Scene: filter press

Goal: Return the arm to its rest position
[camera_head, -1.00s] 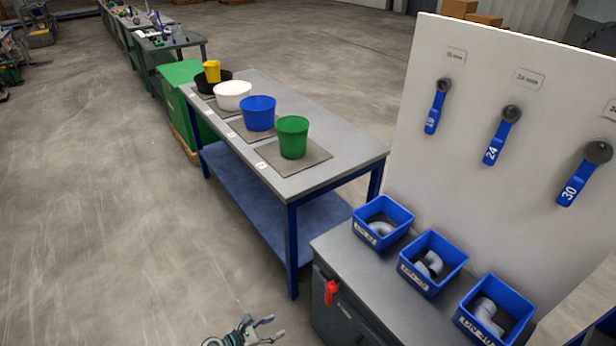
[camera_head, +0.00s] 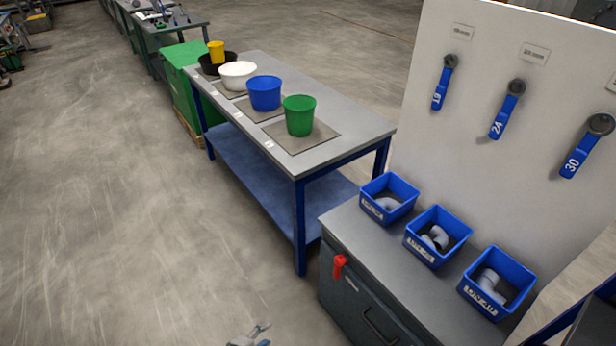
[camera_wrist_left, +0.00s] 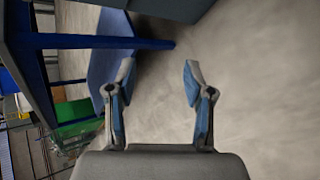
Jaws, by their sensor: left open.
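My left gripper (camera_head: 252,336) shows only at the bottom edge of the head view, over bare floor and low beside the cabinet. In the left wrist view its two fingers (camera_wrist_left: 158,82) are spread apart with nothing between them but floor. The rest of my left arm is below the picture. My right gripper is in neither view.
A blue-legged table (camera_head: 345,143) holds green, blue, white, black and yellow containers. A grey cabinet (camera_head: 345,226) with a red tag carries three blue bins of pipe elbows. Behind it a white panel (camera_head: 430,130) holds blue-handled wrenches. The floor (camera_head: 100,220) at left is clear.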

